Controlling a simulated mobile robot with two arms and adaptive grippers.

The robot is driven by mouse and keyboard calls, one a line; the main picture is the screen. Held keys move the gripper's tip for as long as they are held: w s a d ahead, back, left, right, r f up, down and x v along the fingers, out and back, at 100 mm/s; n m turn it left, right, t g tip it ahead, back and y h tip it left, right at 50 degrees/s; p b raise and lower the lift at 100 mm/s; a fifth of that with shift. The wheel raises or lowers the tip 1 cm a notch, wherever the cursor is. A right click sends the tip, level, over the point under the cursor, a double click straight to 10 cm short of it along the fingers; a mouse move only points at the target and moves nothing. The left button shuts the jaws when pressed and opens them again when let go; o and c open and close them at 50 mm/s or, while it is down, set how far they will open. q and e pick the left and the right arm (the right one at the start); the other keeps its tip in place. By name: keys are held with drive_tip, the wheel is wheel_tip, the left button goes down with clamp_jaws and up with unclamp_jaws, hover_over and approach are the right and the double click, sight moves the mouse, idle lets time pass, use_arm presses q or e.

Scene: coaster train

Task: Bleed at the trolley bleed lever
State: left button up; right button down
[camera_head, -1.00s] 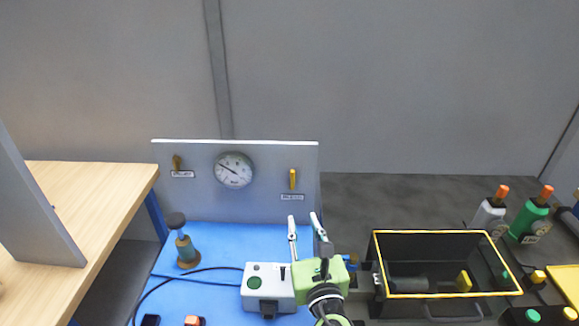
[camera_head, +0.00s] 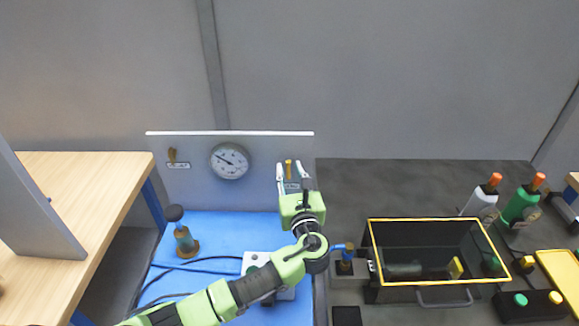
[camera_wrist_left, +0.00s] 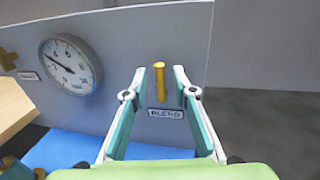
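The bleed lever (camera_wrist_left: 159,78) is a small yellow upright handle on the grey panel (camera_wrist_left: 120,40), above a label reading BLEED (camera_wrist_left: 165,114). In the head view the lever (camera_head: 288,168) shows at the panel's right side, partly behind my gripper. My left gripper (camera_head: 293,172) is open, its fingers pointing at the panel. In the left wrist view my left gripper (camera_wrist_left: 157,80) has its two fingertips on either side of the lever, apart from it as seen; I cannot tell the exact depth gap. My right gripper is not in view.
A pump-like item (camera_head: 184,238) stands on the blue surface (camera_head: 225,225). A yellow-rimmed black bin (camera_head: 420,220) and bottles (camera_head: 480,203) are to the right.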

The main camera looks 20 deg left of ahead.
use_arm(q)
drive_tip(key=shift+w+a, duration=0.2)
drive_tip(key=shift+w, duration=0.2)
clamp_jaws()
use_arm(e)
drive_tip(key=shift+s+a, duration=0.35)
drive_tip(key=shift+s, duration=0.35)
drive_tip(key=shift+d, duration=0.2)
